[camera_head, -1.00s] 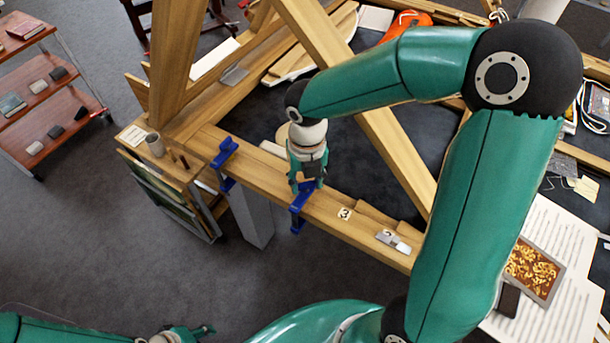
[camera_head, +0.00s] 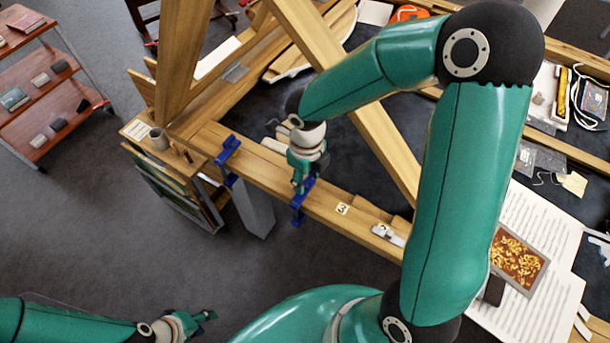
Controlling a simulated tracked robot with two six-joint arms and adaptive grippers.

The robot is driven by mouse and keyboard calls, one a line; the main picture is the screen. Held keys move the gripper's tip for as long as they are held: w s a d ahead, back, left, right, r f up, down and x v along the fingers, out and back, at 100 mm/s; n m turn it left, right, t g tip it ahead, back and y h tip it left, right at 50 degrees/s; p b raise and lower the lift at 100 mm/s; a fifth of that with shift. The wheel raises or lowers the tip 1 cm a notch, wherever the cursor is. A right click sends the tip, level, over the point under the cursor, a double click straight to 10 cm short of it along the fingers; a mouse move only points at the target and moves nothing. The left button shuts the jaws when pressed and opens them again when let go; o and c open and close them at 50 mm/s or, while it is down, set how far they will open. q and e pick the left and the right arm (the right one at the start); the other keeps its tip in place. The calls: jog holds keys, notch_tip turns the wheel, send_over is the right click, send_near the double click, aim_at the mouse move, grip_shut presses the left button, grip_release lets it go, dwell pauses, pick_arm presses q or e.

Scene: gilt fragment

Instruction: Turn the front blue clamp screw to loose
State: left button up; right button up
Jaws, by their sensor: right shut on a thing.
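The front blue clamp (camera_head: 298,214) sits across the wooden beam near the centre. Its screw end is mostly hidden behind my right gripper (camera_head: 299,188). My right gripper points down from above, shut on the screw end of this clamp. A second blue clamp (camera_head: 229,147) sits farther left on the same beam, apart from the gripper. My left gripper (camera_head: 209,315) is low at the left, away from the beam and clamps. Its fingers are too small and overlapped to show whether they are open.
The wooden beam (camera_head: 265,180) carries a tag marked 3 (camera_head: 342,209) and a small pale metal piece (camera_head: 388,234) right of the clamp. A slanting timber (camera_head: 375,143) stands behind my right arm. A framed gold-flecked panel (camera_head: 518,262) lies at right. Floor between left gripper and beam is clear.

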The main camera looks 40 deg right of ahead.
dwell(0.3)
jog(key=o, duration=1.1)
jog(key=shift+o, duration=0.2)
